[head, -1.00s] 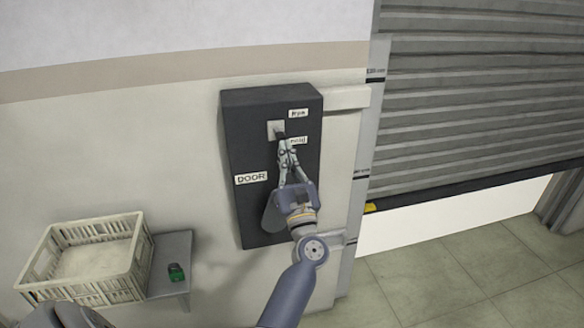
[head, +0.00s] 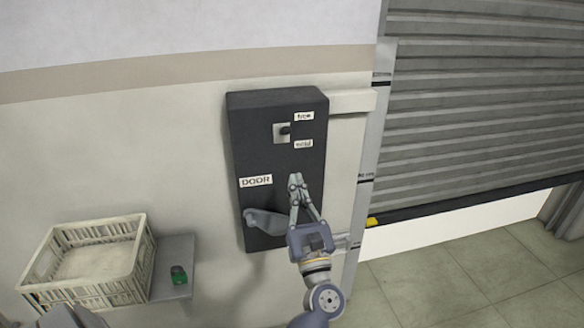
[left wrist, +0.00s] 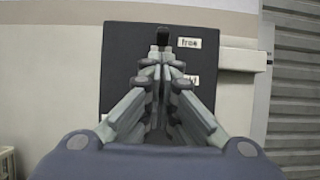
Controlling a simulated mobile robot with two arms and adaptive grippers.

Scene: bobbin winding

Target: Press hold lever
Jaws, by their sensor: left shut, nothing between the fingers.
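A black box marked DOOR (head: 235,150) hangs on the wall. Near its top a small black lever (head: 286,130) sticks out from a light square plate (head: 278,138). A label reading free (head: 304,117) is at its upper right and a second label (head: 303,144), too blurred to read surely, at its lower right. My left gripper (head: 295,178) is shut and empty in front of the box, below and apart from the lever in the head view. In the left wrist view the lever (left wrist: 162,35) shows just above the fingertips (left wrist: 163,56), and the gripper partly covers the second label.
A grey roller shutter (head: 480,110) at the right is partly raised above a tiled floor (head: 460,280). At the lower left a cream crate (head: 125,268) stands on a grey shelf (head: 175,250), beside a small green object (head: 179,275). My right gripper is not in view.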

